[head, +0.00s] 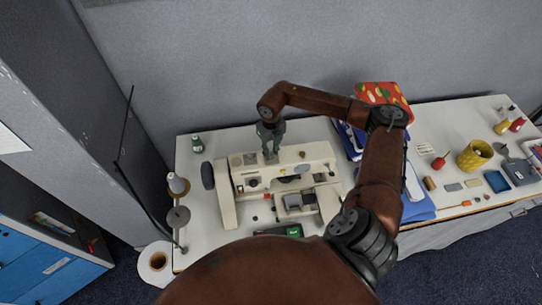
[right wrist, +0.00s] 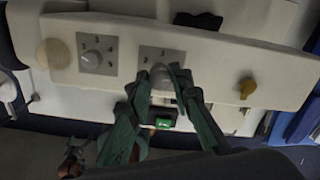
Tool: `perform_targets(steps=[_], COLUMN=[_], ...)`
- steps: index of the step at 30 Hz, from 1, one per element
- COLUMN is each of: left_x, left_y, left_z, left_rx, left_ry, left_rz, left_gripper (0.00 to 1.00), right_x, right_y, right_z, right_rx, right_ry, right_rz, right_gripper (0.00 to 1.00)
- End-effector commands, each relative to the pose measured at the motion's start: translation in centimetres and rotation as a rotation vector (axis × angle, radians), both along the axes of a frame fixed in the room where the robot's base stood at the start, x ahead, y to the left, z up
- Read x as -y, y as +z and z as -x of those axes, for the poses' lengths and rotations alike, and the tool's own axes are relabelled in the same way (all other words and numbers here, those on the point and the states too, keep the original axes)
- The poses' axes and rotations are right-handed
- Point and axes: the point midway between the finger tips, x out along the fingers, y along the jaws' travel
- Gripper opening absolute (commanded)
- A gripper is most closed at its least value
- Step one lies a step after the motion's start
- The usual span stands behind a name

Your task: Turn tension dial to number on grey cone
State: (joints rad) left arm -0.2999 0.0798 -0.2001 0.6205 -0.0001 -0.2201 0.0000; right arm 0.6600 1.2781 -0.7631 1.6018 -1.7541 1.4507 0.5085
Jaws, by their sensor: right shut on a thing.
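The cream sewing machine (head: 318,160) stands on the white table. My right gripper (head: 270,154) reaches down onto its top from behind. My left gripper is not in view.
A thin dark pole rises at the left edge, near a yellow-and-white cone (head: 178,184). A green spool (head: 197,144) is behind the machine. Blue folders (head: 418,208) lie to its right, partly behind my arm. A yellow basket (head: 475,155) stands farther right.

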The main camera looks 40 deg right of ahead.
Motion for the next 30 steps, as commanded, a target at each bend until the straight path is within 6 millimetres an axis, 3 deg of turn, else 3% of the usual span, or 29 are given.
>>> perform_targets(steps=[9, 30], left_x=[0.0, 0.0], left_y=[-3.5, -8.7], left_z=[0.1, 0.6], left_rx=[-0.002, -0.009], left_ry=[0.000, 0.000], left_rz=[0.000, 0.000], left_gripper=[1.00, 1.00], right_x=[0.1, 0.1], right_y=[-0.3, -0.1], right_z=[-0.1, -0.1], right_rx=[0.004, 0.003], right_ry=[0.299, 0.962], right_rz=[0.001, 0.001], right_gripper=[0.00, 0.00])
